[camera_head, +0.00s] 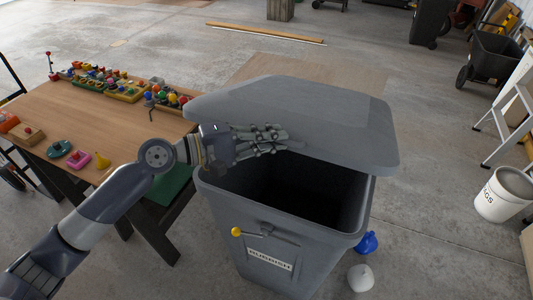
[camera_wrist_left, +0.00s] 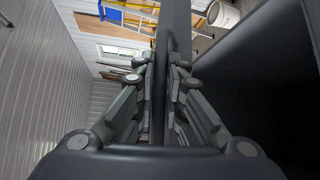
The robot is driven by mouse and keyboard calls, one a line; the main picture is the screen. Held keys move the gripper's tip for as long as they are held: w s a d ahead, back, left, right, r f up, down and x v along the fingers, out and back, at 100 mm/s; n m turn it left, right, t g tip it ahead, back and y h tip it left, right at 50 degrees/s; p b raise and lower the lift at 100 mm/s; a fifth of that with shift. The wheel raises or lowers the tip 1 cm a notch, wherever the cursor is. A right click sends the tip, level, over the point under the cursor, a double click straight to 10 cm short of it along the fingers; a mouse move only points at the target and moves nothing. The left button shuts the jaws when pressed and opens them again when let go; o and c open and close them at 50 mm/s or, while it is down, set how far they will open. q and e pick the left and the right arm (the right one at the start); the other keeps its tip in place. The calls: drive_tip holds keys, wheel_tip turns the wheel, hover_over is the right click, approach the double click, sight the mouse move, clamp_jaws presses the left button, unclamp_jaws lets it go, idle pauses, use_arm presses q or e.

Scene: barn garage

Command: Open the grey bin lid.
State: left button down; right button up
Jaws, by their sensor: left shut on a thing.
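The grey bin (camera_head: 245,215) stands on the floor in the head view, with a "RUBBISH" label on its front. Its grey lid (camera_head: 310,110) is raised and tilted above the bin, and the dark inside shows beneath it. My left gripper (camera_head: 275,140) is at the near left part of the lid, shut on its edge. In the left wrist view the lid (camera_wrist_left: 174,30) stands as a thin panel between the fingers of my left gripper (camera_wrist_left: 168,85). The fingers hide part of the lid's edge. My right gripper is not in view.
A wooden table (camera_head: 85,120) with toys stands left of the bin. A blue bag (camera_head: 367,243) and a white bag (camera_head: 360,278) lie by the bin's right foot. A white bucket (camera_head: 503,195) and a ladder (camera_head: 510,100) stand at the right. The floor behind is mostly clear.

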use_arm(q)
drive_tip(key=w+d+r+p, duration=0.1)
drive_tip(key=w+r, duration=0.3)
drive_tip(key=r, duration=0.4)
drive_tip(key=w+d+r+p, duration=0.1)
drive_tip(key=w+d+r, duration=0.1)
drive_tip(key=w+r, duration=0.3)
wheel_tip(320, 180, up, 4)
drive_tip(key=shift+w+r, duration=0.25)
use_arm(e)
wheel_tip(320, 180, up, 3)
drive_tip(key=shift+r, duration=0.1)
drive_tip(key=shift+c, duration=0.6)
